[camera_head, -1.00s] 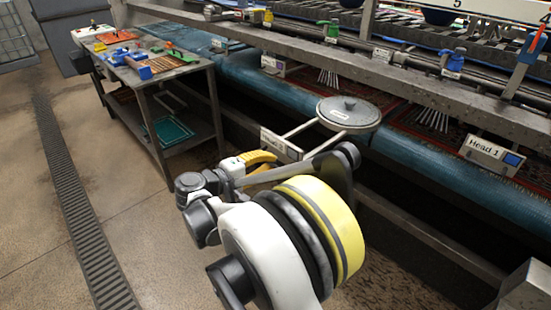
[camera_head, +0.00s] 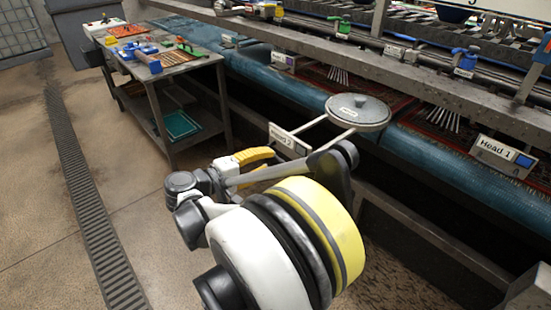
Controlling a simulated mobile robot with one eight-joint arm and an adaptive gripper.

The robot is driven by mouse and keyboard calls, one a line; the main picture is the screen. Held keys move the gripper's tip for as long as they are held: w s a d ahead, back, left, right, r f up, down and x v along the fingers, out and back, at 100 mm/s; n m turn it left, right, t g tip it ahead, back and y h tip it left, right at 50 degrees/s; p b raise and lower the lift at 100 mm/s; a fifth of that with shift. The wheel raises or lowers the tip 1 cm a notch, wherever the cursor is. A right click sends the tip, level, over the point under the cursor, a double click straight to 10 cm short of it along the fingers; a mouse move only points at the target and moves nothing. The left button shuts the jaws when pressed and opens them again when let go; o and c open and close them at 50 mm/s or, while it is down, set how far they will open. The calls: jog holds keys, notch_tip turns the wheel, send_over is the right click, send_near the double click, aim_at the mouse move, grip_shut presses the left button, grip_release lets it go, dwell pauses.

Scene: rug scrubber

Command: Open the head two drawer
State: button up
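The head two drawer is pulled out from the machine. Its front plate (camera_head: 290,139), labelled Head 2, stands in front of the blue roller. Two pale rails run back from the plate, and a round grey lid (camera_head: 358,108) sits behind at their far end. My gripper (camera_head: 262,155), with yellow fingers, is just left of and below the plate. Whether it touches the plate is unclear. My wrist and forearm hide part of it, so I cannot tell whether the fingers are open or shut.
A metal table (camera_head: 165,70) with coloured tools stands at the left back. The Head 1 unit (camera_head: 503,155) sits on the blue roller (camera_head: 450,165) at right. A grey beam runs above the roller. The floor (camera_head: 120,180) at left is clear, with a drain grate (camera_head: 85,190).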

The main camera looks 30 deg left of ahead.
jog(key=v, duration=0.7)
jog(key=shift+s, duration=0.4)
